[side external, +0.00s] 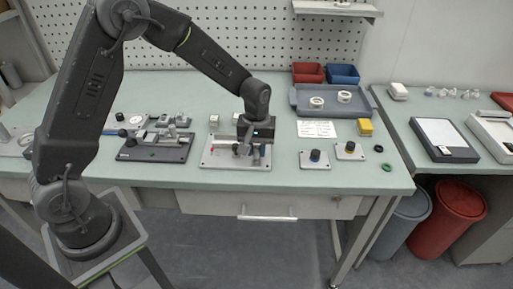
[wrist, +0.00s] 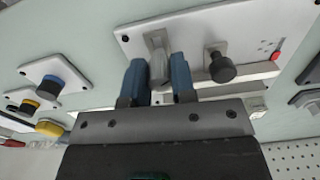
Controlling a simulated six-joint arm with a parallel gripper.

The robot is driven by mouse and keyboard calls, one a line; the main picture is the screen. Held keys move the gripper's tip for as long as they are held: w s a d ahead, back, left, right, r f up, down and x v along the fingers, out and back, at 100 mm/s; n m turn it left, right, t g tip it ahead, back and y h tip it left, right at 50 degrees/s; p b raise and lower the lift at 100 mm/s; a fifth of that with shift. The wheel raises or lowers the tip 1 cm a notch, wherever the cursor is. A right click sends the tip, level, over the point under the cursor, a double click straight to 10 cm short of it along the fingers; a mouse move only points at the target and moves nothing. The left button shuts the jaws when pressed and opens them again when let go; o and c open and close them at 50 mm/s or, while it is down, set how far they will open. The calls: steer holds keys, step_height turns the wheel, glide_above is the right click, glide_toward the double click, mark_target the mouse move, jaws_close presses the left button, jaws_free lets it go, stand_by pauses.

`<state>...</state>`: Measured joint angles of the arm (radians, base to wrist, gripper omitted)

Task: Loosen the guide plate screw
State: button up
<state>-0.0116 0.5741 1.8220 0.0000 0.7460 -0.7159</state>
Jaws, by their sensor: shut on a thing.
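A light grey base plate (side external: 222,162) lies on the bench with small fixture parts on it. It fills the top of the wrist view (wrist: 215,22). My gripper (side external: 243,150) is low over the right part of this plate. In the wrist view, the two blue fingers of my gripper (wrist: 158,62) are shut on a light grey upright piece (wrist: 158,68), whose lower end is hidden. I cannot tell for sure whether this piece is the guide plate screw. A black round knob (wrist: 221,68) on a metal bracket stands beside the fingers, apart from them.
A dark fixture (side external: 155,147) stands left of the plate. Two small knob blocks (side external: 314,159) (side external: 349,151) stand to its right. A grey tray (side external: 330,112) with white rings, a white card (side external: 316,129) and a yellow block (side external: 365,127) lie behind. The bench front is clear.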

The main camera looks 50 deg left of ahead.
mark_target(256, 147)
steer(key=shift+r, duration=0.1)
stand_by(0.3)
steer(key=o, duration=0.9)
step_height(256, 147, up, 14)
steer(key=shift+f, duration=0.15)
steer(key=s+r+m+t, duration=0.2)
steer(key=s, duration=0.5)
steer(key=s+r+m+t, duration=0.1)
steer(key=s+r+m, duration=0.1)
steer(key=s, duration=0.6)
steer(key=s+r+m+t, duration=0.2)
steer(key=s+m, duration=0.2)
steer(key=s, duration=0.4)
steer(key=shift+s+d+r+t, duration=0.15)
steer(key=shift+d+r+t, duration=0.15)
steer(key=shift+r, duration=0.1)
